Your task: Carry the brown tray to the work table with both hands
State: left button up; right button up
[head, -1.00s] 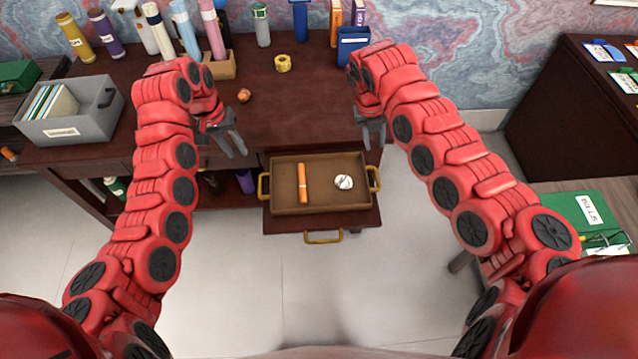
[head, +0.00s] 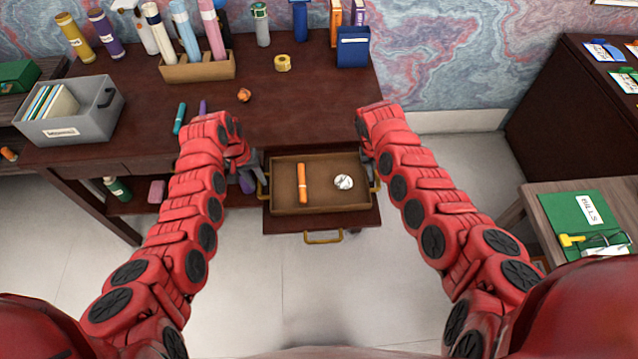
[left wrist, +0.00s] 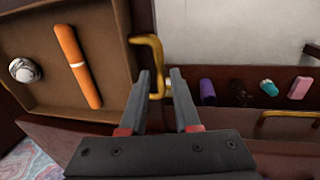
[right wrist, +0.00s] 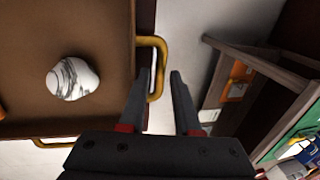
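The brown tray (head: 323,195) sits level on a pulled-out drawer (head: 345,222) of the dark desk. It holds an orange stick (head: 302,183) and a white, grey-streaked lump (head: 343,182). My left gripper (left wrist: 164,72) is open, its fingertips at either side of the tray's left gold handle (left wrist: 153,42). My right gripper (right wrist: 160,72) is open, its fingertips around the right gold handle (right wrist: 161,46). Neither gripper is closed on a handle. In the head view my arms partly hide both handles and fingers.
The dark desk (head: 310,110) carries a grey file box (head: 70,125), a wooden holder with rolls (head: 198,68), yellow tape (head: 282,63) and a blue box (head: 353,50). A wooden table (head: 530,210) with a green folder (head: 580,212) stands right. Pale floor (head: 300,280) is clear in front.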

pick_arm(q)
jog(key=shift+d+f, duration=0.15)
jog(key=shift+f, duration=0.55)
pick_arm(e)
jog(key=shift+d+f, duration=0.15)
jog(key=shift+f, duration=0.55)
pick_arm(q)
grip_shut()
pick_arm(e)
grip_shut()
